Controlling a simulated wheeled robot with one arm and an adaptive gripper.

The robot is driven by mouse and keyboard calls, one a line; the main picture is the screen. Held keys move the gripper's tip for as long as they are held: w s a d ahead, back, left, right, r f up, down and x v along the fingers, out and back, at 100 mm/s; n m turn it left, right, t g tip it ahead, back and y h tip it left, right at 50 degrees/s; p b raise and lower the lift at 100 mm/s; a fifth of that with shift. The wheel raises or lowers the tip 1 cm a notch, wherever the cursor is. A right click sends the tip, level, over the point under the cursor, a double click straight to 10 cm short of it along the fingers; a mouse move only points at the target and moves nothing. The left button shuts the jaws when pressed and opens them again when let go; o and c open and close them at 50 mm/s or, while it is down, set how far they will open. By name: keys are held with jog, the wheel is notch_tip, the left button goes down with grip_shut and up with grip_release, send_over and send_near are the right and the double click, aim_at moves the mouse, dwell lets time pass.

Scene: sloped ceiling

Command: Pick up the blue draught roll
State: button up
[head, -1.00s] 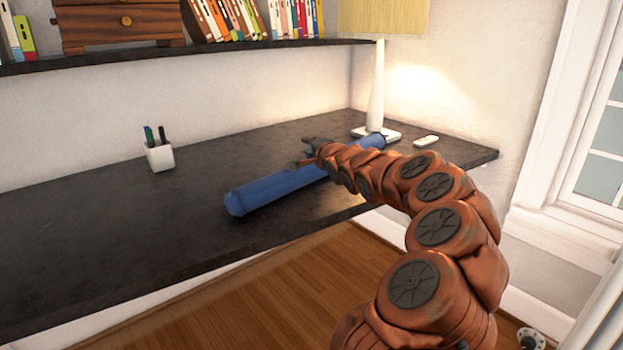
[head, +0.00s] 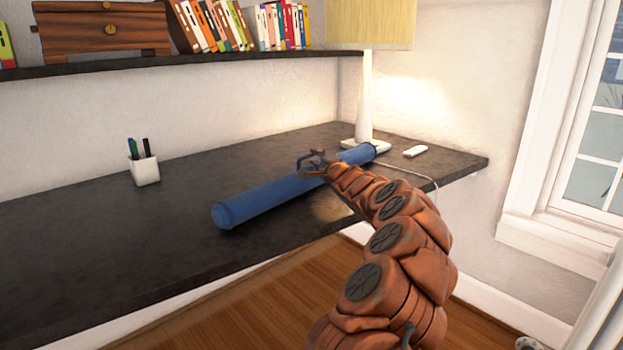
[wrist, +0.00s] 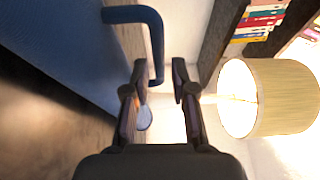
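The blue draught roll (head: 268,198) is a long blue cylinder lying on the dark desk, slanting from front left to back right toward the lamp. A thin bent blue handle (head: 301,166) rises from it beside my gripper (head: 314,158), which is over the roll's right half. In the wrist view the roll's side (wrist: 70,45) fills the upper left. The handle (wrist: 155,40) reaches in from there, its end near the gap between the fingertips of my gripper (wrist: 160,68). The fingers are apart. I cannot tell whether they touch the handle.
The lamp (head: 365,100) stands behind the roll's far end, with a small white object (head: 415,151) to its right. A white pen cup (head: 144,171) stands at the left. A shelf (head: 200,60) with books overhangs the desk (head: 80,235). The front left desk is clear.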

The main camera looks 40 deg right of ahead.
aim_at(312, 156)
jog(key=shift+w+f, duration=0.25)
jog(key=shift+w, duration=0.3)
jog(key=shift+x, duration=1.3)
jog(key=shift+d+r, duration=0.1)
jog(key=shift+r, duration=0.05)
grip_shut()
